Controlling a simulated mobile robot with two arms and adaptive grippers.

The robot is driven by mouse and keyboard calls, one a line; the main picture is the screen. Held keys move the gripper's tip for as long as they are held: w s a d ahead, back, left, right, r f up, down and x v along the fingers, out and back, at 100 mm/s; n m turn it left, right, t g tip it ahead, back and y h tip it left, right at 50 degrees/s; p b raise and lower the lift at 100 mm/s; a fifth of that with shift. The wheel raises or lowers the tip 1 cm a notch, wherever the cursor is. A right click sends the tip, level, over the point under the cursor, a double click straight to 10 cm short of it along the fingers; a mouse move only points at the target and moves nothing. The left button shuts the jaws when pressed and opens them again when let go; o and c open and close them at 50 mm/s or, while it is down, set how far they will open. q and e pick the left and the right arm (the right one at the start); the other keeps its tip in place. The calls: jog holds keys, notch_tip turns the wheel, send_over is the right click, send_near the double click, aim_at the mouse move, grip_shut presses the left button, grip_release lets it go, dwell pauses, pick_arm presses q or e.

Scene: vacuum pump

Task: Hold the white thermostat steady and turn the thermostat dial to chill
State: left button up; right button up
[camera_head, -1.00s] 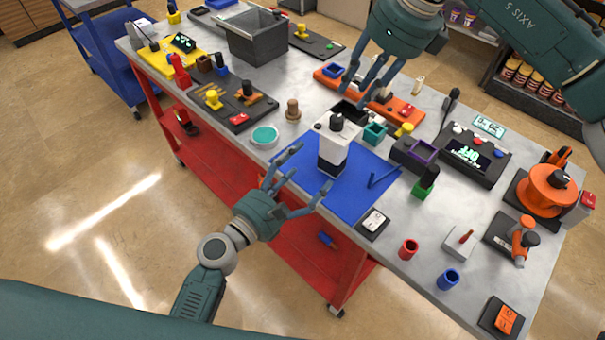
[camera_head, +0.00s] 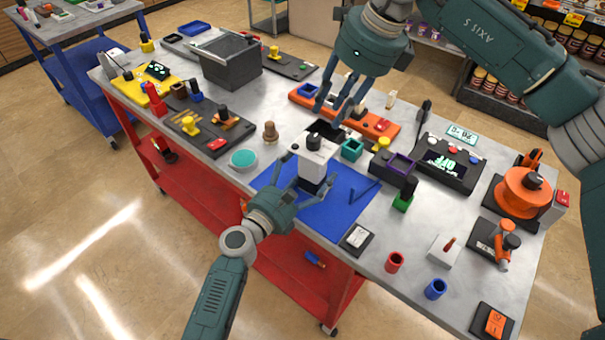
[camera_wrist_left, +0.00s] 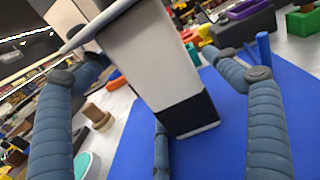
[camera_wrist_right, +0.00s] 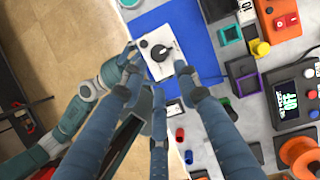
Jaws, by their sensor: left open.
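The white thermostat (camera_head: 311,158) stands upright on the blue mat (camera_head: 345,203), with a black base and a black dial (camera_head: 313,142) on top. My left gripper (camera_head: 302,182) is open low at the thermostat's near side, its fingers on either side of it. In the left wrist view the white body (camera_wrist_left: 160,60) stands between the spread fingers; contact is not clear. My right gripper (camera_head: 337,110) is open and empty above the table behind the thermostat. In the right wrist view the dial (camera_wrist_right: 160,53) shows beyond its spread fingers. The dial's markings are too small to read.
A teal block (camera_head: 352,150) and a purple-rimmed box (camera_head: 399,167) stand right of the thermostat. A wooden knob (camera_head: 270,133) and a round teal-topped tin (camera_head: 243,159) are to its left. An orange board (camera_head: 375,123) lies behind. Blue bars lie on the mat's right part.

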aim_at(314, 137)
pick_arm(q)
jog(key=c, duration=1.3)
jog(key=shift+c, duration=0.8)
pick_arm(e)
jog(key=shift+o, duration=1.8)
pick_arm(q)
jog(key=shift+d, duration=0.1)
pick_arm(e)
jog(key=w+a+r+n+g+h, duration=0.2)
jog(key=a+n+h, duration=0.2)
jog(key=f, duration=1.1)
jog(key=shift+d+f, duration=0.2)
jog(key=shift+f, duration=0.15)
